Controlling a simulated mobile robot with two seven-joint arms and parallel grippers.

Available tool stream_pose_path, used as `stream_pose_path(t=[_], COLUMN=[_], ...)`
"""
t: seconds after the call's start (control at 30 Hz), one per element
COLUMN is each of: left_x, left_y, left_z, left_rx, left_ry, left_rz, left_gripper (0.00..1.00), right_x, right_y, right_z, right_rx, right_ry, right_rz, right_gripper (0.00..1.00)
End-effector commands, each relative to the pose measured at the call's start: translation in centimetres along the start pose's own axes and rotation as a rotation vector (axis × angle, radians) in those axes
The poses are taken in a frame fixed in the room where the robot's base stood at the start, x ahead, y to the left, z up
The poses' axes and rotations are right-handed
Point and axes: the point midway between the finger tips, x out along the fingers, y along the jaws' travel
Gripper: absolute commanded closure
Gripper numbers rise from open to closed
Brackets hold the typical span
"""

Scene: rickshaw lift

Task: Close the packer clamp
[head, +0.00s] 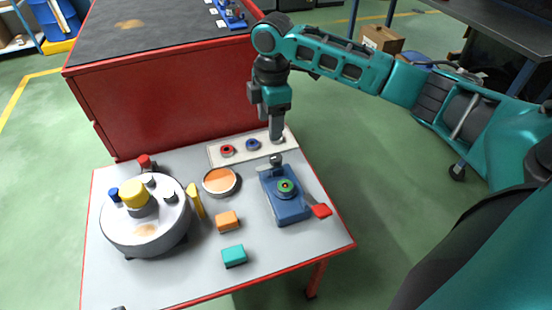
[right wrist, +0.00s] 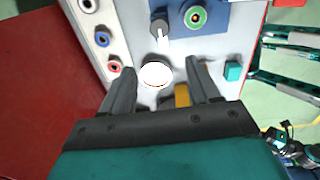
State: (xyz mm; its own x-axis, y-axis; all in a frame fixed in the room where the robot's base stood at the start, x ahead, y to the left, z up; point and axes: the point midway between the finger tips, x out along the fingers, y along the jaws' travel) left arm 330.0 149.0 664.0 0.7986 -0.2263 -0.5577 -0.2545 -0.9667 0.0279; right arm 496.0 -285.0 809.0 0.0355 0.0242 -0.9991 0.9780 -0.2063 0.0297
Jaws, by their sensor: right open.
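The packer clamp (head: 286,208) is a blue block on the right side of the small grey-topped table. It carries a green ring (head: 286,187), a grey knobbed arm (head: 276,160) at its far end and a lever with a red grip (head: 321,211) sticking out at near right. In the right wrist view the clamp (right wrist: 222,22) is at the top, partly cut off. My right gripper (head: 276,137) points down above the pale strip, just beyond the clamp's far end, apart from the lever. Its jaws (right wrist: 160,78) are open and empty. My left gripper is not recognisable.
The pale strip (head: 213,154) holds a red ring (head: 227,150) and a blue ring (head: 252,144). A round dish (head: 221,181), orange block (head: 228,221), teal block (head: 234,256) and large grey drum (head: 145,226) are left of the clamp. A red cabinet (head: 180,95) stands behind.

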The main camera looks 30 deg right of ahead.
Motion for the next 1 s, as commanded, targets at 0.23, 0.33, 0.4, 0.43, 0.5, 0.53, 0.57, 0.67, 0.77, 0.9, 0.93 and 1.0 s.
stream_pose_path(t=[0.23, 0.33, 0.4, 0.43, 0.5, 0.53, 0.57, 0.67, 0.77, 0.9, 0.93, 1.0], left_x=[0.3, 0.6, 0.9, 1.0, 1.3, 1.4, 1.5, 1.8, 2.1, 2.3, 2.3, 2.4], left_y=[-0.1, -0.1, -0.1, -0.1, -0.1, -0.1, -0.1, -0.1, -0.1, 0.0, 0.0, 0.0], left_z=[0.0, 0.4, 0.8, 1.0, 1.5, 1.7, 1.9, 2.7, 3.2, 3.6, 3.6, 3.6], left_rx=[0.005, 0.005, 0.005, 0.004, 0.004, 0.004, 0.004, 0.003, 0.002, -0.001, -0.001, -0.004], left_ry=[0.012, 0.012, 0.012, 0.011, 0.010, 0.009, 0.008, 0.004, 0.001, 0.000, 0.000, 0.001], left_rz=[0.002, 0.002, 0.002, 0.002, 0.002, 0.002, 0.003, 0.003, 0.003, 0.003, 0.003, 0.003], left_gripper=[1.00, 1.00, 1.00, 1.00, 1.00, 1.00, 1.00, 1.00, 1.00, 1.00, 1.00, 1.00], right_x=[-0.6, 1.0, 2.5, 3.1, 4.7, 5.4, 6.0, 7.9, 9.4, 10.8, 11.0, 11.3], right_y=[0.1, 0.0, -0.1, -0.1, -0.1, -0.1, -0.2, -0.2, -0.2, -0.2, -0.2, -0.2], right_z=[1.5, 1.6, 1.6, 1.6, 1.7, 1.7, 1.7, 1.8, 1.8, 1.8, 1.8, 1.8], right_rx=[-0.019, -0.019, -0.018, -0.018, -0.017, -0.017, -0.017, -0.016, -0.017, -0.017, -0.017, -0.017], right_ry=[-0.034, -0.034, -0.033, -0.033, -0.033, -0.033, -0.033, -0.033, -0.032, -0.032, -0.031, -0.031], right_rz=[-0.035, -0.035, -0.035, -0.034, -0.035, -0.035, -0.034, -0.032, -0.031, -0.031, -0.030, -0.030], right_gripper=[0.39, 0.39, 0.39, 0.39, 0.39, 0.39, 0.39, 0.39, 0.39, 0.39, 0.39, 0.39])
